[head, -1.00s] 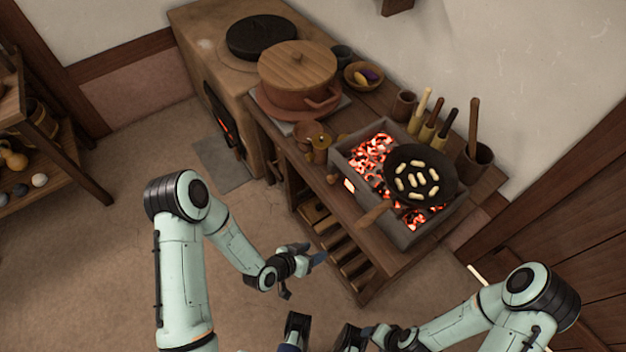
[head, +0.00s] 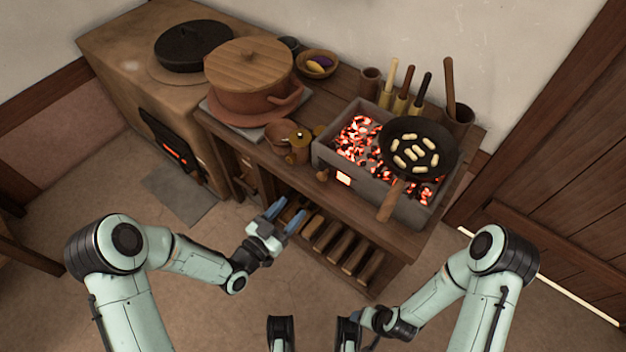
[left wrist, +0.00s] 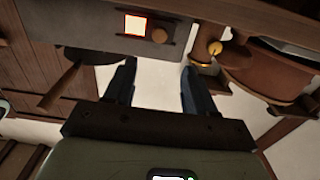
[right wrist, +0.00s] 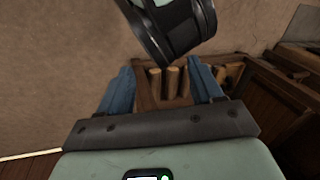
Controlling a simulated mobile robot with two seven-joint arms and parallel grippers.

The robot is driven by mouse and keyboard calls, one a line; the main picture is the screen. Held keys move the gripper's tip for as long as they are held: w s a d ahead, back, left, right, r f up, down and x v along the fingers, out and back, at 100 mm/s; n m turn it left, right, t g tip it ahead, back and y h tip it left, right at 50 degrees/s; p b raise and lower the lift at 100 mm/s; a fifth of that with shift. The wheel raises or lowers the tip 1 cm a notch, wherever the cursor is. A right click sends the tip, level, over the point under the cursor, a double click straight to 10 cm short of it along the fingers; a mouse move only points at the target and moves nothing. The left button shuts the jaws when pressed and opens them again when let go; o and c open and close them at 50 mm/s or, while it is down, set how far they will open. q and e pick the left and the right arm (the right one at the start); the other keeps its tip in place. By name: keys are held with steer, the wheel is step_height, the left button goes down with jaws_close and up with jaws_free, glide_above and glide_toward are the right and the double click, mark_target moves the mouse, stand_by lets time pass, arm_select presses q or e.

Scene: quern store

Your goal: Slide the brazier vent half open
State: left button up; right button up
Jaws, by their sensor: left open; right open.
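The grey brazier (head: 330,150) full of glowing coals stands on the wooden bench. Its vent (head: 344,178) is a small glowing opening low in the front wall, with a round wooden knob (head: 322,175) to its left. In the left wrist view the vent (left wrist: 135,24) and knob (left wrist: 159,35) are at the top, beyond the fingertips. How much the slide covers is unclear. My left gripper (head: 284,214) is open and empty, below and left of the knob, apart from it. My right gripper (right wrist: 161,80) is open and empty, low in front of the bench.
A pan (head: 418,150) of pale pieces rests on the brazier, its handle (head: 391,201) jutting over the front. Floor in front is clear.

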mark_target(321, 179)
arm_select(q)
steer(key=b+x, duration=0.1)
steer(key=x, duration=1.1)
steer(key=shift+w+d, duration=0.25)
arm_select(e)
steer(key=shift+w+d+f+t, duration=0.2)
steer(key=shift+w+d+f, duration=0.1)
steer(key=shift+w+f, duration=0.25)
steer(key=shift+w+d+f+t, duration=0.2)
steer(key=shift+w+d+f, duration=0.1)
steer(key=shift+w, duration=0.3)
arm_select(q)
steer(key=shift+c, duration=0.3)
jaws_close()
steer(key=shift+d, duration=0.1)
